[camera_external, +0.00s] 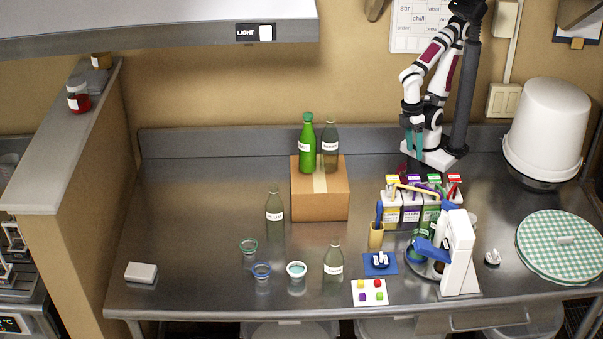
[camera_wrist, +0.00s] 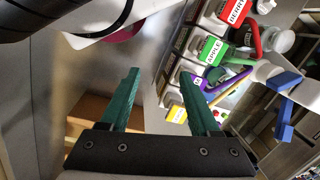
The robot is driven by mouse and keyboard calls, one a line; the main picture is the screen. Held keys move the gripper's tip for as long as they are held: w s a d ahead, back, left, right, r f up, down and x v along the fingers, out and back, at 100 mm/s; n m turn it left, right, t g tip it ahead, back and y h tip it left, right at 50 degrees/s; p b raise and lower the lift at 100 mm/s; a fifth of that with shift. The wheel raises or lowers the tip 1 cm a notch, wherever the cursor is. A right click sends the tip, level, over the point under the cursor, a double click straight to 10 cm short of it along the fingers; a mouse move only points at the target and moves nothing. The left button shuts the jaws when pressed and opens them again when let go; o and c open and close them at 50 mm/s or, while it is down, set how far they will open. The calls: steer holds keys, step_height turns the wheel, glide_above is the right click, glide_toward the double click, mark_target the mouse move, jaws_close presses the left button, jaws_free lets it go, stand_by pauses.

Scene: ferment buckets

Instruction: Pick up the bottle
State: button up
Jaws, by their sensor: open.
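A green bottle (camera_external: 308,148) with a white label and green cap stands upright on a cardboard box (camera_external: 320,203). A grey-green see-through bottle (camera_external: 330,150) stands beside it on the box. A similar bottle (camera_external: 275,212) stands on the counter left of the box, and another bottle (camera_external: 333,265) stands near the front. My gripper (camera_external: 414,145) is at the back, right of the box and apart from all the bottles. Its teal fingers (camera_wrist: 158,85) are open and empty in the wrist view. No bottle is clearly visible there; part of the box (camera_wrist: 88,115) shows behind the left finger.
Labelled cartons (camera_external: 411,208) stand below my gripper and also show in the wrist view (camera_wrist: 210,50). A white machine (camera_external: 459,250) stands in front of them. Small cups (camera_external: 297,271) sit near the front. A white bucket (camera_external: 546,125) stands at right. The left counter is mostly clear.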

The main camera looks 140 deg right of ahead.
steer(key=o, duration=0.5)
steer(key=shift+r, duration=0.1)
